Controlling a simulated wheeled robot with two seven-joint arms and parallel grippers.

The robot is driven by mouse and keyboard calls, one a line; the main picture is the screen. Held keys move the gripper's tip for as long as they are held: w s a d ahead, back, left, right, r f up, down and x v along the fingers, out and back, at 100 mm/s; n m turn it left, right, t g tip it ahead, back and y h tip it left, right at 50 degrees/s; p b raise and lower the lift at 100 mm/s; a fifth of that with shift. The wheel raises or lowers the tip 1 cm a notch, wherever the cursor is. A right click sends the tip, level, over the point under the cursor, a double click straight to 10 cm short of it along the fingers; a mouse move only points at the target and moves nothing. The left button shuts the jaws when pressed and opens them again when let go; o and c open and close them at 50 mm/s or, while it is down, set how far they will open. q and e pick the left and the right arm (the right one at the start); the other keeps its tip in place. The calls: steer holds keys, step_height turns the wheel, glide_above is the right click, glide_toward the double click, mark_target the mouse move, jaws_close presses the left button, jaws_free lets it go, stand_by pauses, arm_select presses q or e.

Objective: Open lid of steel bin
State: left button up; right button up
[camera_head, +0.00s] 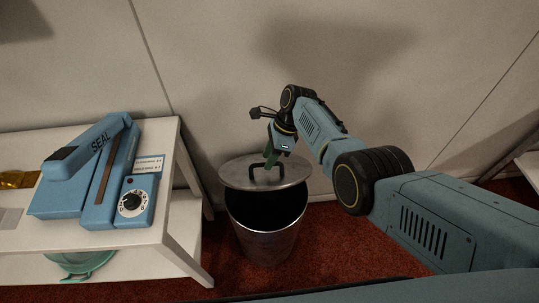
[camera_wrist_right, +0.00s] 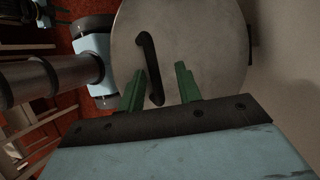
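The steel bin (camera_head: 266,238) stands on the red carpet by the wall. Its round lid (camera_head: 237,177) is raised at the front, and the dark inside of the bin shows below it. The lid has a black handle (camera_head: 254,174); the lid (camera_wrist_right: 205,40) and handle (camera_wrist_right: 148,60) also show in the right wrist view. My right gripper (camera_head: 270,160) is at the handle from above. In the wrist view its green fingers (camera_wrist_right: 160,75) stand apart, with the handle between them, close to the left finger; contact is unclear. My left gripper is out of view.
A white table (camera_head: 185,215) stands left of the bin, with a blue sealing machine (camera_head: 95,175) on top and a teal turntable (camera_head: 85,264) on its lower shelf. The wall (camera_head: 220,80) is close behind the bin. Carpet is clear right of the bin.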

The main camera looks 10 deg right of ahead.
steer(key=p+v, duration=0.5)
steer(key=v, duration=0.8)
steer(key=shift+d+r, duration=0.15)
steer(key=shift+d, duration=0.05)
steer(key=shift+w, duration=0.1)
